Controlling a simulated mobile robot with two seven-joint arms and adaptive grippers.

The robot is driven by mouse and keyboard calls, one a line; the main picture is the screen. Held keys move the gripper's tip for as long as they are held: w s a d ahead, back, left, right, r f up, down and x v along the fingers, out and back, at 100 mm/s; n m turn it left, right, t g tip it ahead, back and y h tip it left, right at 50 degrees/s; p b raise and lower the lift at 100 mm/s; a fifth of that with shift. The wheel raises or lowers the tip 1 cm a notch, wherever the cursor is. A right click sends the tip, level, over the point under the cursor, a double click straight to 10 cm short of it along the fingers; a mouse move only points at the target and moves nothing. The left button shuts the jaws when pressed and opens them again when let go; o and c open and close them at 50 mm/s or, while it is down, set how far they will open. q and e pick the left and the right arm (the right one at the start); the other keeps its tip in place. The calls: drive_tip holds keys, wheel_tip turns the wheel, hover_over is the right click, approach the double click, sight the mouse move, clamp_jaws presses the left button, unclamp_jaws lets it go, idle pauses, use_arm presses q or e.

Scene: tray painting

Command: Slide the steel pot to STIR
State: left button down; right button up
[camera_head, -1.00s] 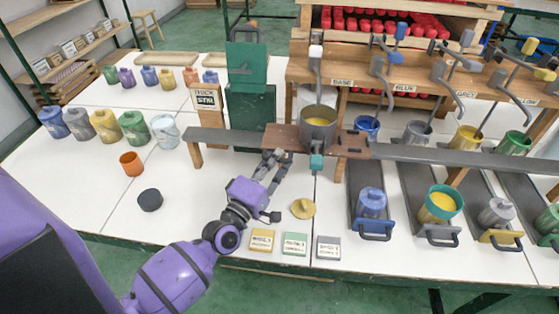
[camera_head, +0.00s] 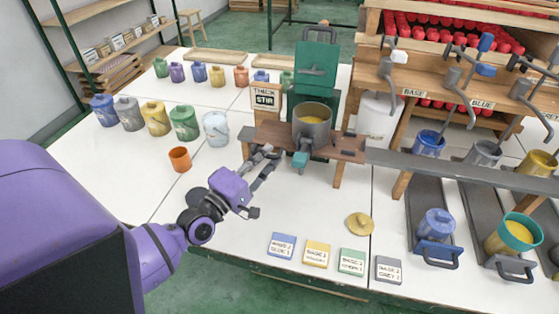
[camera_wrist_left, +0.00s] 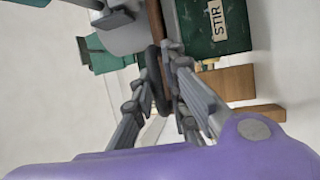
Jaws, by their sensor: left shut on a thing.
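The steel pot (camera_head: 312,130), with yellow paint inside, sits upright on a brown wooden carriage (camera_head: 345,146) on the grey rail. It stands in front of the green stirring machine (camera_head: 316,65), just right of the THICK STIR sign (camera_head: 265,99). A teal spout (camera_head: 301,159) is at its front. My left gripper (camera_head: 262,153) is at the carriage's left front. In the left wrist view, its fingers (camera_wrist_left: 164,80) are shut on a dark ring-like handle (camera_wrist_left: 155,78) beside the carriage edge (camera_wrist_left: 156,25); the pot (camera_wrist_left: 125,38) and STIR label (camera_wrist_left: 214,20) also show. My right gripper is out of view.
The grey rail (camera_head: 460,172) runs right past the BASE and BLUE dispensers. A yellow lid (camera_head: 360,224) and several colour cards (camera_head: 317,253) lie in front. An orange cup (camera_head: 180,159) and several paint cans (camera_head: 184,122) stand left. The white table between them is clear.

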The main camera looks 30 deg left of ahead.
use_arm(q)
drive_tip(key=shift+s+a+r, duration=0.1)
drive_tip(key=shift+a+r, duration=0.45)
drive_tip(key=shift+a, duration=0.3)
drive_tip(key=c, duration=1.8)
unclamp_jaws()
drive_tip(key=shift+s, duration=0.1)
drive_tip(key=shift+c, duration=0.2)
drive_tip(key=shift+f, duration=0.15)
drive_tip(key=shift+f, duration=0.1)
drive_tip(key=shift+s, duration=0.1)
